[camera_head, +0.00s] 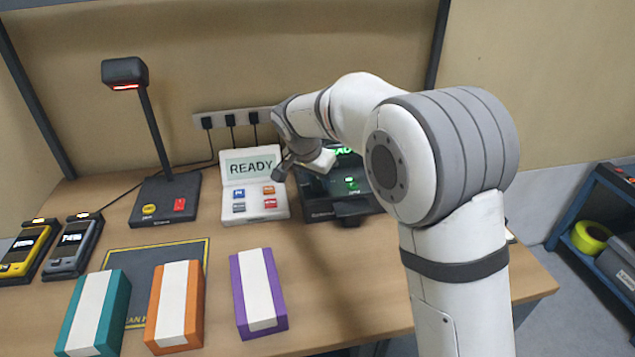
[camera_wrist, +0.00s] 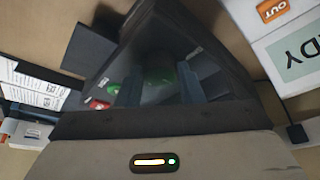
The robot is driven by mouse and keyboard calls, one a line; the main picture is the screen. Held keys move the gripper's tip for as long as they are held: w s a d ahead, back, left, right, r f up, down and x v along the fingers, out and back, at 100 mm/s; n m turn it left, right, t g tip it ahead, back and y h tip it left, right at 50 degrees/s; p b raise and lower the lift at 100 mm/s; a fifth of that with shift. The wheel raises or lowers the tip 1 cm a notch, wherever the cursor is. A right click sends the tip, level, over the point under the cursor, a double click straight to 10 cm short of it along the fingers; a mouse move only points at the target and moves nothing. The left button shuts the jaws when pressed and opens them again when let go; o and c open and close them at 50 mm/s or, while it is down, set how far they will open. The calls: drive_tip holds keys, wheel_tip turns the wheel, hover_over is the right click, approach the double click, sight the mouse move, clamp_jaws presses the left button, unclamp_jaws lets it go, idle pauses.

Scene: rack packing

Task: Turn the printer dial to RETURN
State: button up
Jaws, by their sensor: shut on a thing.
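The black printer (camera_head: 318,205) stands at the back of the bench, right of the white READY panel. Green lettering and a green mark show on it, partly covered by my arm. My gripper (camera_head: 305,165) is over the printer's upper left part. In the wrist view, the two fingers of my gripper (camera_wrist: 161,92) reach down onto the printer's dark face (camera_wrist: 170,50), with a green glow between them. They are shut on what appears to be the dial, which is mostly hidden. Its pointer and the RETURN mark cannot be read.
A white READY panel (camera_head: 282,209) with coloured buttons stands close left of the printer. A scanner stand (camera_head: 165,203) is further left. Teal (camera_head: 72,325), orange (camera_head: 155,310) and purple (camera_head: 242,295) boxes lie in front. Two handheld devices sit at the far left.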

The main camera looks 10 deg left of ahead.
sight(310, 196)
idle(0.4)
drive_tip(key=o, duration=1)
drive_tip(key=shift+c, duration=0.2)
drive_tip(key=shift+r, duration=0.1)
drive_tip(key=v, duration=0.7)
drive_tip(key=shift+s+r, duration=0.15)
drive_tip(key=shift+r, duration=0.1)
